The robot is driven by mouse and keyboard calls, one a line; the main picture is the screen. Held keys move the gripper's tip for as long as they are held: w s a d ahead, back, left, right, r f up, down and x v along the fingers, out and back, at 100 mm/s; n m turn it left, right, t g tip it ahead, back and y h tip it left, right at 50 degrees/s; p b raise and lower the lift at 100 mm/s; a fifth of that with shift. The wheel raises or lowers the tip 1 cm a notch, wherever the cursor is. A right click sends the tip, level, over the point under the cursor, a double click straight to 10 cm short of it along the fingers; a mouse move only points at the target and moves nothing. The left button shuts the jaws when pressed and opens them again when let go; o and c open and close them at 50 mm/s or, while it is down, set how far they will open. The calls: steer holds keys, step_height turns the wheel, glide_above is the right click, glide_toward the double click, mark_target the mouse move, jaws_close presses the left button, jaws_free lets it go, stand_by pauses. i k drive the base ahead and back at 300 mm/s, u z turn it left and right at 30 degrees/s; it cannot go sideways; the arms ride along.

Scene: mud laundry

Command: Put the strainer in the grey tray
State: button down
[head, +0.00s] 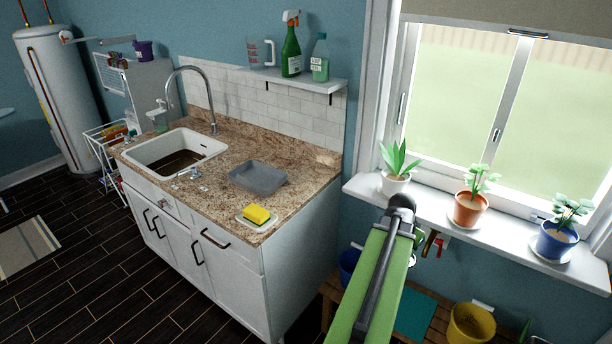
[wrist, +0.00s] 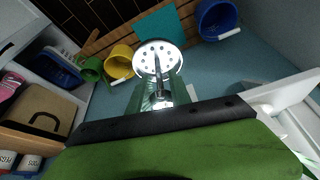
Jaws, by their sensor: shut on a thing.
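The strainer (wrist: 151,50) is a round silver disc with holes, seen in the wrist view. My gripper (wrist: 160,88) is shut on it, with the disc beyond the fingertips. The exact grip point is hard to make out. In the head view my green arm reaches up in front of the windowsill, and I cannot make out the strainer there. The grey tray (head: 250,186) is shallow and looks empty. It lies on the speckled counter, to the left of my arm and apart from it.
A yellow sponge (head: 256,214) on a dish sits at the counter's front edge, and the sink (head: 206,144) is left of the tray. Potted plants, including a terracotta pot (head: 469,209), line the sill. A wooden bench (head: 430,327) below holds a yellow bucket (head: 471,325).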

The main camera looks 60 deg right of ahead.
mark_target(254, 184)
steer(key=z, duration=0.05)
steer(key=i, duration=1.65)
steer(key=z, duration=0.05)
